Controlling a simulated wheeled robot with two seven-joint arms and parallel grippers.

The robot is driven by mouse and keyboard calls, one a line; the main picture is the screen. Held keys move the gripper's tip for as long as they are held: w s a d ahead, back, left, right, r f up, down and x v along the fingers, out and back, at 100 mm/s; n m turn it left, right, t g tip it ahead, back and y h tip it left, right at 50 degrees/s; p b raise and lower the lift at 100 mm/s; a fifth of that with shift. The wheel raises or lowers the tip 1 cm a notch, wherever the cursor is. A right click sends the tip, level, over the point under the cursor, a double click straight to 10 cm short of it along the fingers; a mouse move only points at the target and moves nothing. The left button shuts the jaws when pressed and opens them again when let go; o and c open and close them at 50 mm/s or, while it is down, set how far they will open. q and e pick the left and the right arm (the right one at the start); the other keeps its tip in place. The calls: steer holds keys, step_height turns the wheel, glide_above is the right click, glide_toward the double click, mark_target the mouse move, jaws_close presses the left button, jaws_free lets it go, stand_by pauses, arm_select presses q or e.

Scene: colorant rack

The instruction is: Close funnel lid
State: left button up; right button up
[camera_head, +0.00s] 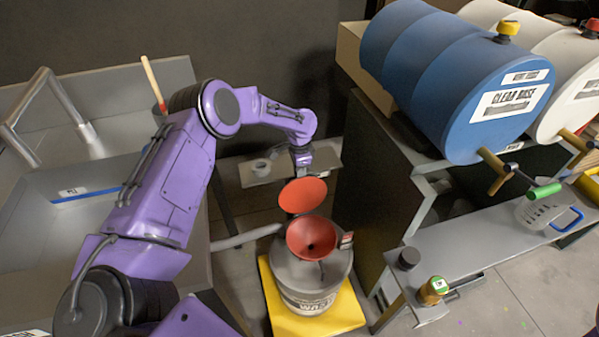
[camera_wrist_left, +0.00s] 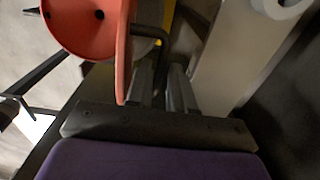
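A red funnel (camera_head: 312,240) sits on top of a grey drum (camera_head: 310,290). Its round red lid (camera_head: 303,195) stands open, tilted up behind the funnel mouth. My left gripper (camera_head: 301,158) is behind the lid, partly hidden by it. In the left wrist view, the lid (camera_wrist_left: 124,50) shows edge-on beside the funnel (camera_wrist_left: 85,28). A bent black handle (camera_wrist_left: 163,42) comes off the lid and runs between the close-set fingers of my left gripper (camera_wrist_left: 165,75), which look shut on it. My right gripper is out of view.
The drum stands on a yellow platform (camera_head: 348,309). A grey bench (camera_head: 455,245) to the right holds a small jar (camera_head: 432,290) and a dark cap (camera_head: 409,258). A blue barrel (camera_head: 450,80) lies above it. A grey sink (camera_head: 100,140) is at left.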

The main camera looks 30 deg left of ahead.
arm_select(q)
jaws_close()
stand_by(1.3)
